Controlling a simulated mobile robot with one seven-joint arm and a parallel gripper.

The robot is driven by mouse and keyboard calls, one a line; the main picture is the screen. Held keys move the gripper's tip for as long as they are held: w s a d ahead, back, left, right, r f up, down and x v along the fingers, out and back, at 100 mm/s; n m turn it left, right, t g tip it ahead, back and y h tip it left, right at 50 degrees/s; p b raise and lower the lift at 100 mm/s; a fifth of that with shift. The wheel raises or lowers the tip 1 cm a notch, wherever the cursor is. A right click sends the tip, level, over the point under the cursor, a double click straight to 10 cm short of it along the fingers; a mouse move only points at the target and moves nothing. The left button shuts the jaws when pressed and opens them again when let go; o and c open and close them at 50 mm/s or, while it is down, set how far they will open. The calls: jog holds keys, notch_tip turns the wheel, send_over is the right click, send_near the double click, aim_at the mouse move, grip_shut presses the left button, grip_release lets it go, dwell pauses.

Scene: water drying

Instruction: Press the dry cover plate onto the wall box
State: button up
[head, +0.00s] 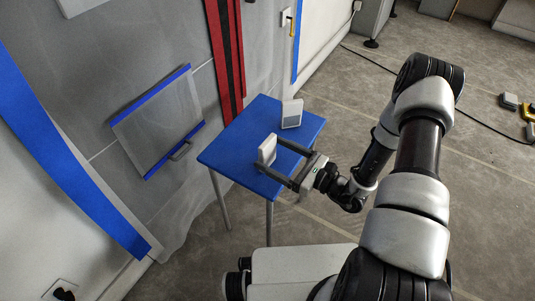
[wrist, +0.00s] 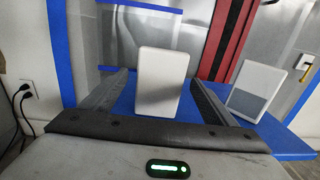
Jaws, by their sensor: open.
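Two pale cover plates stand on the blue table (head: 225,150). The nearer plate (head: 267,149) is plain white and upright; in the wrist view this plate (wrist: 162,75) has a soft grey shade low on its face. My gripper (head: 269,153) is open, with one finger on each side of it; I cannot tell whether either finger touches it. The other plate (head: 292,113) stands farther back, slightly tilted; in the wrist view, right, it (wrist: 258,88) has a darker grey lower part. A small white wall box (head: 285,18) with a yellow piece is at the top; it also shows in the wrist view (wrist: 305,62).
Plastic sheeting with blue tape and a red-black zip strip (head: 224,50) covers the wall behind the table. A taped panel (head: 160,120) hangs left. An outlet with a black plug (head: 64,291) is lower left. A black cable crosses the floor at right.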

jog(key=c, duration=1.1)
jog(key=shift+r, duration=0.1)
